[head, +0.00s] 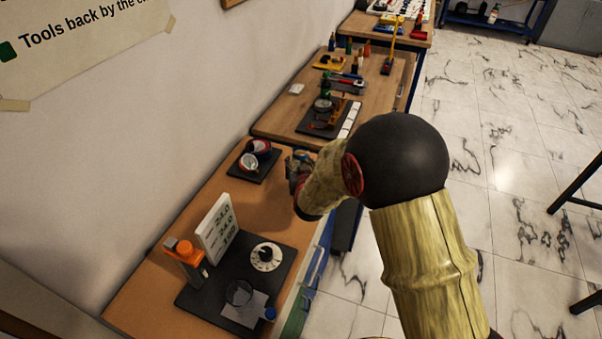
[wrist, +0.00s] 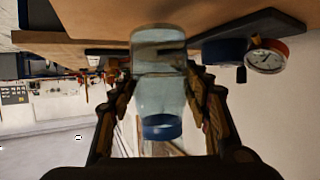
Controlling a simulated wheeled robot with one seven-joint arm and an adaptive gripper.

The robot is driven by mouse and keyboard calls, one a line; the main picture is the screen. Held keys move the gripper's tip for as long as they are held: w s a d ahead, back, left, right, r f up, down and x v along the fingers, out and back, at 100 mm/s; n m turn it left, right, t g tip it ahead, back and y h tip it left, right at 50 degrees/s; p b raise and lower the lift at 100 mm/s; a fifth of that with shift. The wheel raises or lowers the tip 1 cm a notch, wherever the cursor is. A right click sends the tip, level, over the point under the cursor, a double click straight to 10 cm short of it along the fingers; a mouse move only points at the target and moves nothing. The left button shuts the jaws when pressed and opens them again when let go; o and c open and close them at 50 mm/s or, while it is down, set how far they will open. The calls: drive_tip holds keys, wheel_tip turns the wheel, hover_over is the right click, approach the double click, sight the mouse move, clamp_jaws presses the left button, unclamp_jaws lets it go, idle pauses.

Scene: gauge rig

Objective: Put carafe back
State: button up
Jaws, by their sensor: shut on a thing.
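In the wrist view, my gripper (wrist: 160,100) is shut on a clear glass carafe (wrist: 158,88) with a blue end (wrist: 160,127). The fingers press on it from both sides. The wrist picture shows the table upside down, at the top, and the carafe's clear end overlaps the table edge there. I cannot tell whether it touches the table. In the head view, my gripper (head: 297,170) is beside the small black mat at the table's far end, and my arm partly hides it. The carafe is too small to make out clearly there.
The small black mat (head: 243,177) holds red-rimmed gauges (head: 249,161). Bare wood (head: 220,200) lies between the mats.

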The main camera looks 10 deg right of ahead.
drive_tip(key=shift+f+b, duration=0.5)
drive_tip(key=shift+f, duration=0.9)
drive_tip(key=shift+f, duration=0.1)
drive_tip(key=shift+f, duration=0.1)
drive_tip(key=o, duration=1.4)
drive_tip(key=shift+s, duration=0.1)
drive_tip(key=shift+o, duration=0.2)
